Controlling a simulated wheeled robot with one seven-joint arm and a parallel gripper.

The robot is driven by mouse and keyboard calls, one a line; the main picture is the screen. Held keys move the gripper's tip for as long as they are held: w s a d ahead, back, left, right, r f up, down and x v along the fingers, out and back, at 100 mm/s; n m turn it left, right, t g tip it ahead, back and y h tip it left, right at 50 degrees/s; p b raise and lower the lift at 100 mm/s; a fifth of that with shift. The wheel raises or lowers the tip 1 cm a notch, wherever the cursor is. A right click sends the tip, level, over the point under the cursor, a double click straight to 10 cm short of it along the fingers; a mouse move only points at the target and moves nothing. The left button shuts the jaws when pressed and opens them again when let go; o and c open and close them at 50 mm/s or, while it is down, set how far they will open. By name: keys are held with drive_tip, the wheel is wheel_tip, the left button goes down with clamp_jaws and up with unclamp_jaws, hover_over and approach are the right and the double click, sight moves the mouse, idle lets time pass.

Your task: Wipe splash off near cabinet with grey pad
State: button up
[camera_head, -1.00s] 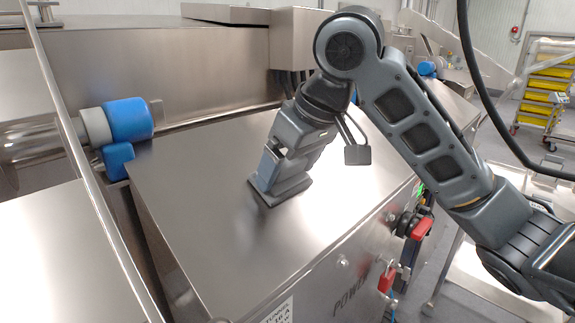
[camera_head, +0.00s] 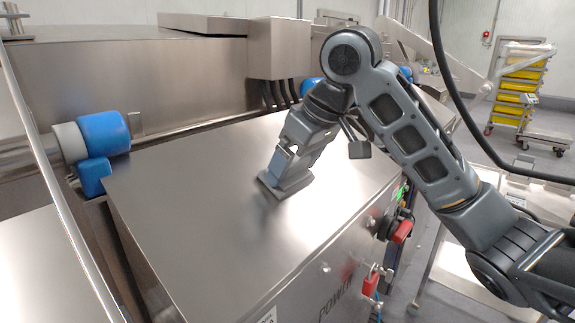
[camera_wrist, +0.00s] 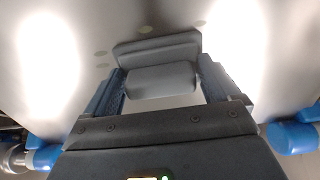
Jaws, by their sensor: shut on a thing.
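The near cabinet (camera_head: 200,220) has a bare steel top that fills the middle of the head view. My gripper (camera_head: 287,168) is shut on the grey pad (camera_head: 284,189), which is held flat at or just above the top; contact is hard to tell. In the wrist view the pad (camera_wrist: 160,50) sits between the two blue-sided fingers of my gripper (camera_wrist: 162,85). I cannot make out the splash in the head view.
A blue-and-grey roller end (camera_head: 103,135) stands left of the cabinet. A steel box with cables (camera_head: 279,50) is behind it. A red padlock (camera_head: 371,284) and red switch handle (camera_head: 402,232) are on the front face. A rack of yellow trays (camera_head: 520,85) is far right.

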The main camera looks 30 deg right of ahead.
drive_tip(key=shift+w+d+f+p, duration=0.1)
drive_tip(key=shift+w+d+p, duration=0.25)
drive_tip(key=shift+d, duration=0.95)
drive_tip(key=shift+w+d+r+p, duration=0.1)
drive_tip(key=shift+w+d, duration=0.4)
drive_tip(key=shift+d, duration=0.75)
drive_tip(key=shift+w+d+f+p, duration=0.1)
drive_tip(key=shift+w+d+p, duration=0.25)
drive_tip(key=shift+d, duration=0.95)
drive_tip(key=shift+a, duration=0.1)
drive_tip(key=shift+s+a+p, duration=0.25)
drive_tip(key=shift+a+p, duration=0.2)
drive_tip(key=shift+a, duration=0.3)
drive_tip(key=shift+s+a+p, duration=0.2)
drive_tip(key=shift+a+p, duration=0.25)
drive_tip(key=shift+a, duration=0.25)
drive_tip(key=shift+s+a+p, duration=0.25)
drive_tip(key=shift+a+p, duration=0.05)
drive_tip(key=shift+a, duration=0.5)
drive_tip(key=shift+s+a+p, duration=0.25)
drive_tip(key=shift+a+p, duration=0.05)
drive_tip(key=shift+a, duration=0.5)
drive_tip(key=shift+s+a, duration=0.2)
drive_tip(key=shift+a, duration=0.45)
drive_tip(key=shift+s+a, duration=0.4)
drive_tip(key=shift+a, duration=0.7)
drive_tip(key=shift+s+a, duration=0.35)
drive_tip(key=shift+a, duration=0.8)
drive_tip(key=shift+s+a, duration=0.4)
drive_tip(key=shift+a, duration=0.8)
